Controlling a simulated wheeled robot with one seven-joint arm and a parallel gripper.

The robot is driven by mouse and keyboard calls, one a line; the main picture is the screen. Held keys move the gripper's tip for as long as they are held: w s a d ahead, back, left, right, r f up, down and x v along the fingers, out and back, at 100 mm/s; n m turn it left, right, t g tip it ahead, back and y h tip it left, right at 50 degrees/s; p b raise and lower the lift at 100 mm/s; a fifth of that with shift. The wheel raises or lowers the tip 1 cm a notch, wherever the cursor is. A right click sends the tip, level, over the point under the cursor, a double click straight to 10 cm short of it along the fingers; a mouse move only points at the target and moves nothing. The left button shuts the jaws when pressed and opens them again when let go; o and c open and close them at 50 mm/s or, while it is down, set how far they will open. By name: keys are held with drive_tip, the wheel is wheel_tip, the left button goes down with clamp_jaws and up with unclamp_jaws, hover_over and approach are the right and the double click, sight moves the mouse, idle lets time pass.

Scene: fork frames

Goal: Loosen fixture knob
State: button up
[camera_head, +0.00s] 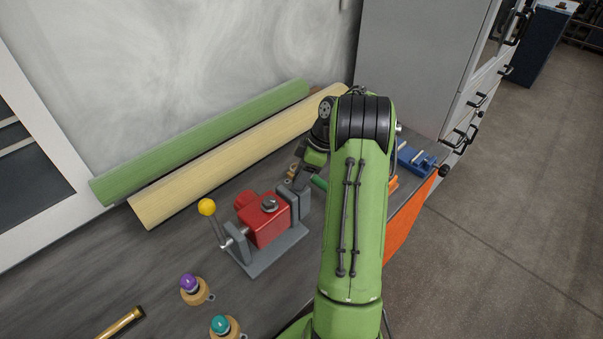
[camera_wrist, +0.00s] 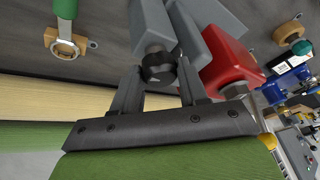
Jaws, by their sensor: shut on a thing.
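The fixture is a grey vise-like clamp (camera_head: 277,257) on the bench, with a red block (camera_head: 258,222) between its jaws and a yellow ball lever (camera_head: 207,208) at its left end. The red block also shows in the wrist view (camera_wrist: 225,62). The black fixture knob (camera_wrist: 158,68) sits on the clamp's end in the wrist view. My gripper (camera_wrist: 160,76) is shut on the knob, one finger on each side of it. In the head view my green arm reaches over the bench, and the knob and fingertips cannot be made out clearly there.
Long green (camera_head: 205,140) and cream (camera_head: 235,155) beams lie along the wall. A purple-topped piece (camera_head: 189,283), a teal-topped piece (camera_head: 220,325) and a brass rod (camera_head: 120,323) lie at the front left. A blue vise (camera_head: 415,160) is at the right.

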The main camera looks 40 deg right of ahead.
drive_tip(key=shift+s+f, duration=0.1)
drive_tip(key=shift+f, duration=0.05)
drive_tip(key=o, duration=1.1)
drive_tip(key=shift+c, duration=0.2)
drive_tip(key=p+v, duration=0.7)
drive_tip(key=v, duration=0.9)
drive_tip(key=shift+f, duration=0.1)
